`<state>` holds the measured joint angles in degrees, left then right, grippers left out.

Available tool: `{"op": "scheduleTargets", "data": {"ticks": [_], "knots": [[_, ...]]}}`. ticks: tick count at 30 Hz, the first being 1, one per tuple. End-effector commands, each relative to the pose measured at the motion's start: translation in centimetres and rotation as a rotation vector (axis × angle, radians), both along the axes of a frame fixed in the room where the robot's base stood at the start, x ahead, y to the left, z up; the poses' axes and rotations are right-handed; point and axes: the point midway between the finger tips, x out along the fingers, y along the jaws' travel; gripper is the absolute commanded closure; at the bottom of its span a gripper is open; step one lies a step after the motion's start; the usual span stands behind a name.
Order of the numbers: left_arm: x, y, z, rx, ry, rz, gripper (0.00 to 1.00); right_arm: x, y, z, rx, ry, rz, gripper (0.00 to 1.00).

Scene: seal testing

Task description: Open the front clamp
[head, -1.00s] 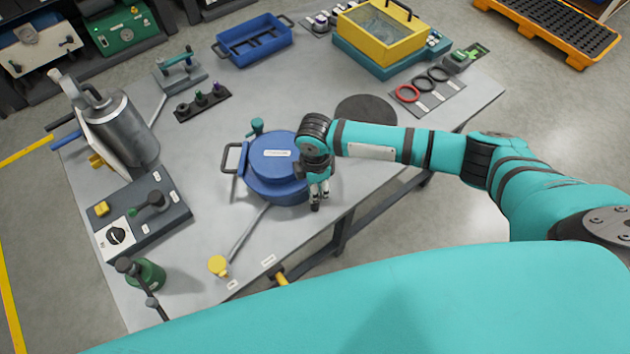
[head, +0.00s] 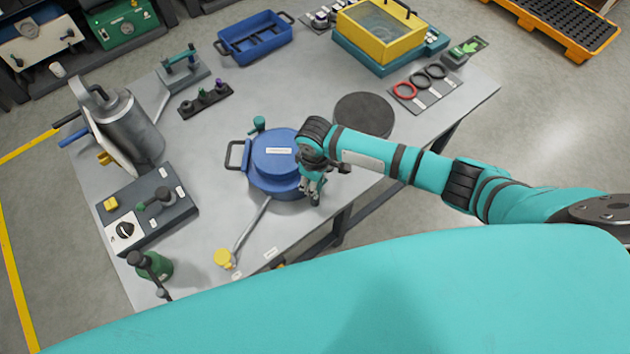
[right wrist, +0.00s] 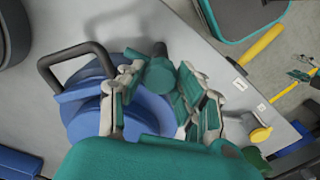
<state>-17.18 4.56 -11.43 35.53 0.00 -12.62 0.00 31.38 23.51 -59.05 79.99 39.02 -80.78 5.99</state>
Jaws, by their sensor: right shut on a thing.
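A round blue vessel (head: 270,176) with a blue lid (head: 281,150) stands on the grey table. In the head view a teal clamp (head: 258,124) stands at its far rim. My right gripper (head: 312,196) is at the vessel's near right side, pointing down. In the right wrist view its fingers (right wrist: 153,102) close around a teal clamp knob (right wrist: 160,75) at the edge of the blue vessel (right wrist: 98,100). The gripper hides this front clamp in the head view, so its lower part and how far it is turned cannot be told. My left gripper is not in view.
A dark loop handle (head: 236,156) sticks out from the vessel's left. A rod with a yellow knob (head: 224,258) lies to the front left. A dark round mat (head: 364,114) lies behind the gripper. The table's front edge is close by.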

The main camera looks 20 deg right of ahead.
Motion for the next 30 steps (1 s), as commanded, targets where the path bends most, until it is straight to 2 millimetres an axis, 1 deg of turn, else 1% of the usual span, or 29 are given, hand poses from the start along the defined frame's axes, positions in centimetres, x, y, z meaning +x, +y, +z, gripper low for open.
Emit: {"op": "scheduleTargets", "data": {"ticks": [4, 5, 9, 16, 19, 20, 30], "knots": [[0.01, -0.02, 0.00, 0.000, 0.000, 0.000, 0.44, -0.03, 0.00, 0.01, -0.001, 0.001, 0.003, 0.94], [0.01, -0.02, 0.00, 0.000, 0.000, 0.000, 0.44, -0.03, 0.00, 0.01, -0.001, 0.001, 0.003, 0.62], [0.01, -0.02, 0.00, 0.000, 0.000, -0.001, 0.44, -0.02, 0.01, 0.01, -0.001, 0.001, 0.004, 0.44], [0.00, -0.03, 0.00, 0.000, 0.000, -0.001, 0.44, -0.01, 0.02, 0.02, 0.000, 0.000, 0.007, 0.44], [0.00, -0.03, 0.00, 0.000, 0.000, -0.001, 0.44, 0.02, -0.01, 0.03, -0.001, -0.001, 0.063, 0.44], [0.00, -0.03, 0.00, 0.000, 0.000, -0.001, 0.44, 0.04, -0.02, 0.04, -0.001, -0.001, 0.100, 0.44], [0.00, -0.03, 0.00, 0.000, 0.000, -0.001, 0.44, 0.05, -0.03, 0.05, -0.001, 0.000, 0.670, 0.44]]}}
